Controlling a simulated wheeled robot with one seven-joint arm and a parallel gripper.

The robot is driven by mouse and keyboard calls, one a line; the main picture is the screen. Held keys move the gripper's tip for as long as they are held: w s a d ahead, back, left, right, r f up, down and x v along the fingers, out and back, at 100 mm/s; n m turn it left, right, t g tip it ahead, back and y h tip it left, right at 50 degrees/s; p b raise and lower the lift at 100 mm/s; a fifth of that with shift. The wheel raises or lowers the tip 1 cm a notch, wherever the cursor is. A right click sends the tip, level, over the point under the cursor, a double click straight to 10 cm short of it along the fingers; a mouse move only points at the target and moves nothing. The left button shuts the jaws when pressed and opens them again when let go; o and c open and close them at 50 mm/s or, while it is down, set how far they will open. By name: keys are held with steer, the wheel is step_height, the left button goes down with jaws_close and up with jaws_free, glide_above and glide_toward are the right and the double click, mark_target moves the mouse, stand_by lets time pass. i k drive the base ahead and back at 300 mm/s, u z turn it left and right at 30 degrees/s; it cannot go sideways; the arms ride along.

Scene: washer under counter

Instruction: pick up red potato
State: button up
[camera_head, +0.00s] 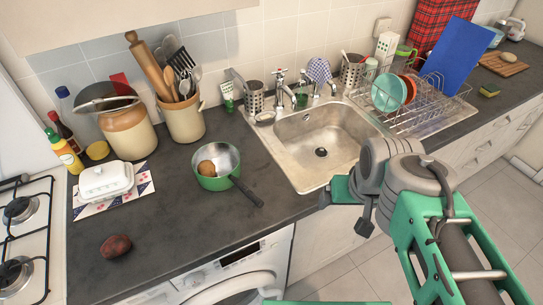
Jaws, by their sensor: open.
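The red potato (115,246), dark reddish-brown and rounded, lies on the dark counter at the lower left, between the hob and the washing machine's front edge. My gripper (345,212) is open and empty. It is in front of the sink, past the counter's front edge, far to the right of the red potato. A browner potato (206,168) sits inside a green saucepan (216,182) on the counter, between the red potato and my gripper.
A white butter dish (106,181) stands on a patterned mat behind the red potato. The gas hob (22,240) is to its left. Jars and bottles line the wall. The saucepan's dark handle (247,192) points toward the front edge. Counter around the red potato is clear.

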mark_target(117, 246)
steer(key=u, duration=2.15)
steer(key=k, duration=0.55)
steer(key=u, duration=0.95)
steer(key=i, duration=1.05)
steer(key=u, duration=0.6)
